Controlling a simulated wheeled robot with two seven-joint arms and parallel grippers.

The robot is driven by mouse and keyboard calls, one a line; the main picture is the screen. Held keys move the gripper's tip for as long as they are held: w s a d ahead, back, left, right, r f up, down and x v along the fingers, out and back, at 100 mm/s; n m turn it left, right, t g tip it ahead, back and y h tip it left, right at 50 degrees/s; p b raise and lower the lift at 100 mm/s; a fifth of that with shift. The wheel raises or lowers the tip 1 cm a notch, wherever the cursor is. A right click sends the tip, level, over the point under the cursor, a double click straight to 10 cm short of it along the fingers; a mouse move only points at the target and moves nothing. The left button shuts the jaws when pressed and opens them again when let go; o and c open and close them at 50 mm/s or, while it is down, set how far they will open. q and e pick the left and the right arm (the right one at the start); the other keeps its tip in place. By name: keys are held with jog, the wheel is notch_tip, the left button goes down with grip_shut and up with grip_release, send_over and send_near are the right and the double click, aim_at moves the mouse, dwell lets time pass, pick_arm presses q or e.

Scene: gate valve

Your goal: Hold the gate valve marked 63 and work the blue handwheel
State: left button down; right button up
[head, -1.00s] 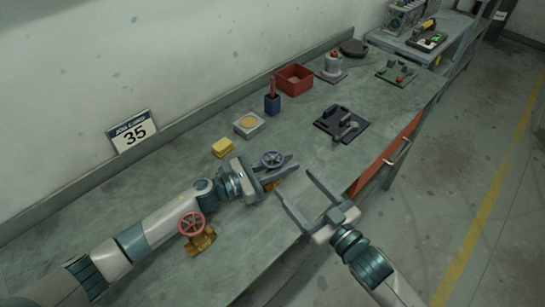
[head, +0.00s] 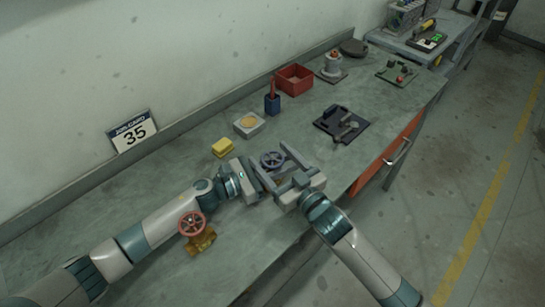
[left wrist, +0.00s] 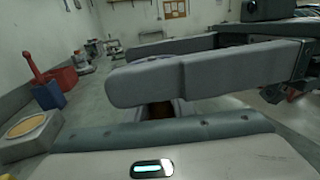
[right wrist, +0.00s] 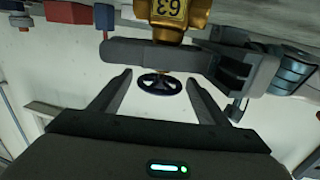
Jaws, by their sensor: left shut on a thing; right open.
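The gate valve marked 63 shows as a brass body (right wrist: 172,14) at the top of the right wrist view. Its blue handwheel (head: 272,160) is in the middle of the head view. I see gaps between fingers and rim there.
Another brass valve with a red handwheel (head: 193,225) stands beside my left forearm. A yellow block (head: 222,148), a grey box with a round top (head: 249,124), a blue holder (head: 272,104), a red bin (head: 294,78) and a black fixture (head: 342,124) stand further along the bench.

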pick_arm(q)
jog(key=shift+s+f, duration=0.1)
jog(key=shift+f, duration=0.15)
pick_arm(e)
jog(key=c, duration=1)
jog(key=shift+c, duration=0.2)
jog(key=shift+a+r+m+t+h, duration=0.1)
jog(key=shift+a+m+t+h, duration=0.1)
jog(key=shift+m+t+h, duration=0.6)
jog(key=shift+m+h, duration=0.2)
jog(key=shift+h, duration=0.3)
jog(key=shift+d+m+h, duration=0.1)
jog(key=shift+m+h, duration=0.4)
jog(key=shift+h, duration=0.3)
jog(key=o, duration=1)
jog(key=shift+o, duration=0.2)
